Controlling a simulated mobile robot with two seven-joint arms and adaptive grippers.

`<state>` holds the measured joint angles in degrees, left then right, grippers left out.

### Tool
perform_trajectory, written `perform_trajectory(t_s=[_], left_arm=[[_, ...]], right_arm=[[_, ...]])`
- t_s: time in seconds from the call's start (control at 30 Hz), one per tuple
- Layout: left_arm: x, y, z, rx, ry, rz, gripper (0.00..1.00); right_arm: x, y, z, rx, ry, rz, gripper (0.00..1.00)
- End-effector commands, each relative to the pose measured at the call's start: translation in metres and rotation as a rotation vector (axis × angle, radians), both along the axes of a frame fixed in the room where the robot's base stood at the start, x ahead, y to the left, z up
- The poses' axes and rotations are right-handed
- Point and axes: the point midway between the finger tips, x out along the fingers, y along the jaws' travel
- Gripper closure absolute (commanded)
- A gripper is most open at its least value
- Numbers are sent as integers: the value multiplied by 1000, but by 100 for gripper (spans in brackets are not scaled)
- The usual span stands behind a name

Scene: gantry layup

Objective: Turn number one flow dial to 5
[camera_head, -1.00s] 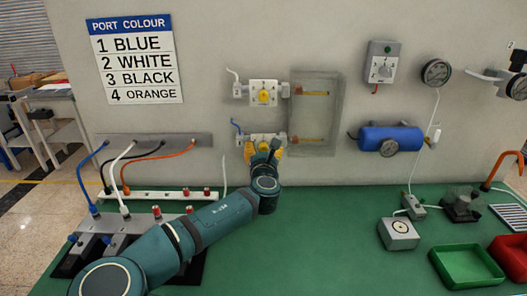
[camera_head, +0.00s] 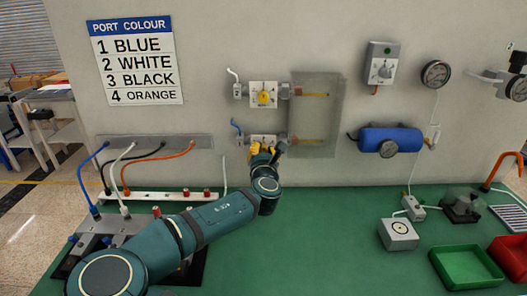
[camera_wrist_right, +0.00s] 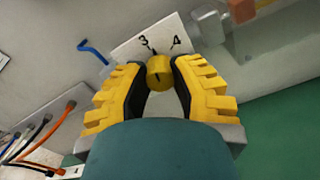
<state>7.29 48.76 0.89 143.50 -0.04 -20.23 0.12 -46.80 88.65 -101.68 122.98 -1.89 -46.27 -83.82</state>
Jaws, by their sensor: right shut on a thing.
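The lower flow dial unit (camera_head: 263,139) is on the wall, with a blue tube (camera_head: 236,127) at its left. My right gripper (camera_head: 266,150) is in front of it and hides its knob in the head view. In the right wrist view my right gripper (camera_wrist_right: 159,66) is shut on the yellow dial knob (camera_wrist_right: 159,74), one finger on each side. The knob has a dark pointer line. A white plate (camera_wrist_right: 145,42) behind it shows the marks 3 and 4; other marks are hidden. A port colour sign (camera_head: 133,61) reads 1 blue. My left gripper is not in view.
A second flow dial (camera_head: 263,95) with a white tube sits just above. A clear panel (camera_head: 317,112) with two flow tubes is to the right. A blue tank (camera_head: 391,138) hangs further right. The green bench (camera_head: 330,235) is clear in its middle.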

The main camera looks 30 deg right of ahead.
Motion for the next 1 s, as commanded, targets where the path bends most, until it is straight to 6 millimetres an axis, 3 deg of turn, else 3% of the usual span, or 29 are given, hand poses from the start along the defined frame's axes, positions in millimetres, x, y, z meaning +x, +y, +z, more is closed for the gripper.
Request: perform_trajectory(t_s=[1.0], left_arm=[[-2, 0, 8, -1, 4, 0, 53]], right_arm=[[0, -1, 0, 820, -504, 0, 100]])
